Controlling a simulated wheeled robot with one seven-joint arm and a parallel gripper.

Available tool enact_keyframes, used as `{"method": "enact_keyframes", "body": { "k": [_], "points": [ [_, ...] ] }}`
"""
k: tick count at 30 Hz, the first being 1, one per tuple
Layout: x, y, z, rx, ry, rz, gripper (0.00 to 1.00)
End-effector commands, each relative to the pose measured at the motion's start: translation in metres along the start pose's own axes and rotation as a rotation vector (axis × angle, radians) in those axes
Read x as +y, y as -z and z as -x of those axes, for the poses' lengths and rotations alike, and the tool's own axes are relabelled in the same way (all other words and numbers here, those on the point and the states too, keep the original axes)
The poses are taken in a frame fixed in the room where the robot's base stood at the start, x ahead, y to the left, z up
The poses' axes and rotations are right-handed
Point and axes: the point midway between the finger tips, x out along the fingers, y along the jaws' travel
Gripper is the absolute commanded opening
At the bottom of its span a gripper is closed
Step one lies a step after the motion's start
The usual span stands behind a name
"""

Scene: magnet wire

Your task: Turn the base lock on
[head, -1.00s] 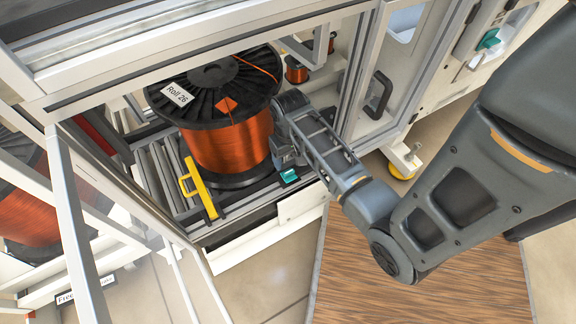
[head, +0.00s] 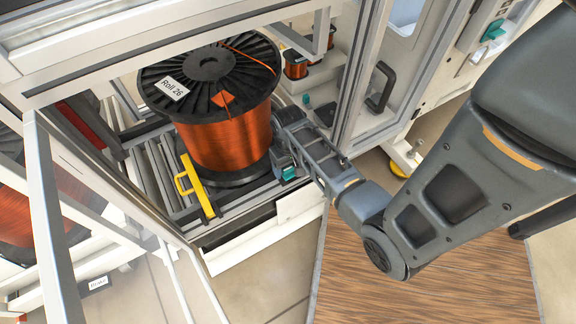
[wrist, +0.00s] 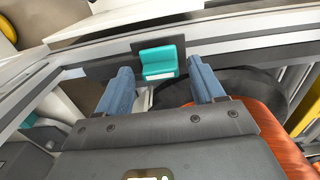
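A small teal block (head: 289,173), which looks like the base lock, sits on the metal frame edge at the front of the big copper wire roll (head: 222,135). My gripper (head: 283,161) is right beside it, close to the roll's lower right side, and partly covers it in the head view. In the wrist view the teal block (wrist: 158,60) shows between and just beyond the two blue fingers of my gripper (wrist: 161,77). The fingers are apart and hold nothing. I cannot tell whether either finger touches the block.
A yellow handle (head: 193,186) stands on the roller bed (head: 152,178) left of the roll. Metal frame bars surround the opening. A wooden platform (head: 410,275) lies in front.

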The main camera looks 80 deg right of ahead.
Motion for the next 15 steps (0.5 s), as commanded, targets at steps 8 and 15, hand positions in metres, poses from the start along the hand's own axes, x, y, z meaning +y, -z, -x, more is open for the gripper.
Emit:
{"method": "enact_keyframes", "body": {
  "k": [8, 15],
  "points": [
    [-0.0001, 0.0001, 0.0002, 0.0, 0.0, 0.0, 0.41],
    [-0.0001, 0.0001, 0.0002, 0.0, 0.0, 0.0, 0.18]
  ]
}}
